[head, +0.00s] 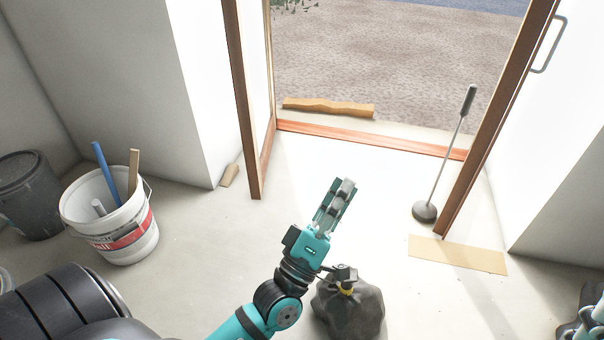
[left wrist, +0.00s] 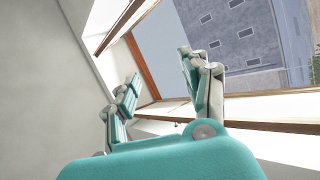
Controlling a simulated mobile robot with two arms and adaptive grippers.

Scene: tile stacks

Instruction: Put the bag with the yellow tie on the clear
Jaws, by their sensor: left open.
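A black bag (head: 352,312) with a yellow tie (head: 346,290) round its neck stands on the floor at the bottom centre of the head view. My left gripper (head: 342,187) is open and empty. It appears above and a little left of the bag in the picture, apart from it, with its fingers pointing toward the doorway. In the left wrist view my open fingers (left wrist: 160,66) have nothing between them, and the bag is out of sight. Part of my right gripper (head: 588,322) shows at the lower right edge, cut off, so its jaws are unclear.
A white bucket (head: 128,240) with tools and a dark bucket (head: 28,200) stand at the left. A long-handled tool (head: 435,185) stands by the right door frame. Cardboard (head: 458,255) lies near it. The floor (head: 330,150) inside the open doorway is clear.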

